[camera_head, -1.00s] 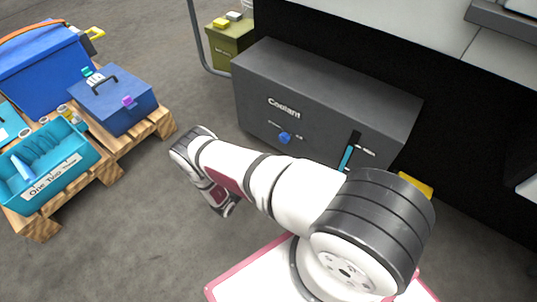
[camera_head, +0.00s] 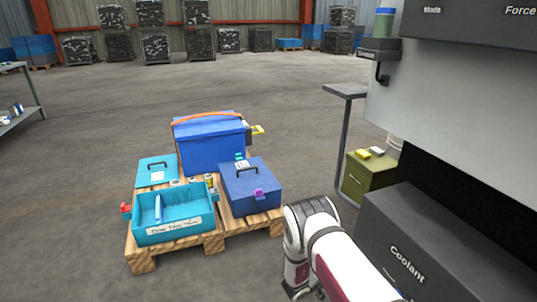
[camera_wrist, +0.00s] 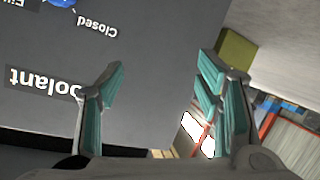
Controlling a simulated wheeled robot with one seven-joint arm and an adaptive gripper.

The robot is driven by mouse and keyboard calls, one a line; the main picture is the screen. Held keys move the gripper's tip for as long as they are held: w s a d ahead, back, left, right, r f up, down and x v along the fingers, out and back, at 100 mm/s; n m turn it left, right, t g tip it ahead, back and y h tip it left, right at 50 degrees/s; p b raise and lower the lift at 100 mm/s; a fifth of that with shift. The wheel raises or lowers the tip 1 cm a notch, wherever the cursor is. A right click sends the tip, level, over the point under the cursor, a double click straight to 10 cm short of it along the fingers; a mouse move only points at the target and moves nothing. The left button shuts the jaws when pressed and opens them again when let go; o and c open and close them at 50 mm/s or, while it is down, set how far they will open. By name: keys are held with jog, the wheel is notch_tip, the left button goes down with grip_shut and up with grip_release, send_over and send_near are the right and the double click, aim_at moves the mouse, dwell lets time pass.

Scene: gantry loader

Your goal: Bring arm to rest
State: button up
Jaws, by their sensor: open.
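My arm (camera_head: 318,240) is folded at the lower middle of the head view, left of the grey coolant box (camera_head: 420,245). In the wrist view my gripper (camera_wrist: 160,85) is open, with teal pads on both fingers and nothing between them. The coolant box front (camera_wrist: 140,50) fills much of the wrist view, upside down, with a blue knob (camera_wrist: 62,3) at the top edge. My gripper does not show in the head view.
A wooden pallet (camera_head: 143,262) holds a teal open tray (camera_head: 175,232), a large blue box (camera_head: 210,145) and a smaller blue toolbox (camera_head: 255,190). An olive bin (camera_head: 367,178) stands beside the machine (camera_head: 450,90). Open floor (camera_head: 75,180) lies to the left.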

jog(key=w+a+r+t+y, duration=0.1)
jog(key=w+a+r+y, duration=0.35)
jog(key=w+r, duration=0.4)
jog(key=a+r+n+y, duration=0.1)
jog(key=a+r+y, duration=0.3)
jog(key=r, duration=0.7)
jog(key=a+r+n+y, duration=0.25)
jog(key=a+r, duration=0.25)
jog(key=r, duration=0.6)
jog(key=s+a+r+n+g+y, duration=0.2)
jog(key=s+r, duration=0.7)
jog(key=s, duration=0.3)
jog(key=s+a+r+n+g+y, duration=0.1)
jog(key=s+r+y, duration=0.1)
jog(key=s+r, duration=0.9)
jog(key=s+d+n+g+h+p, duration=0.1)
jog(key=s+d+g, duration=0.25)
jog(key=s, duration=1.25)
jog(key=s+d+g+h+p, duration=0.15)
jog(key=s+d, duration=0.25)
jog(key=s, duration=1.3)
notch_tip(320, 180, up, 39)
jog(key=t+p, duration=0.4)
jog(key=p, duration=3.2)
jog(key=shift+w+r+p, duration=0.15)
jog(key=shift+w+p, duration=0.15)
jog(key=shift+w, duration=0.05)
jog(key=shift+d, duration=0.1)
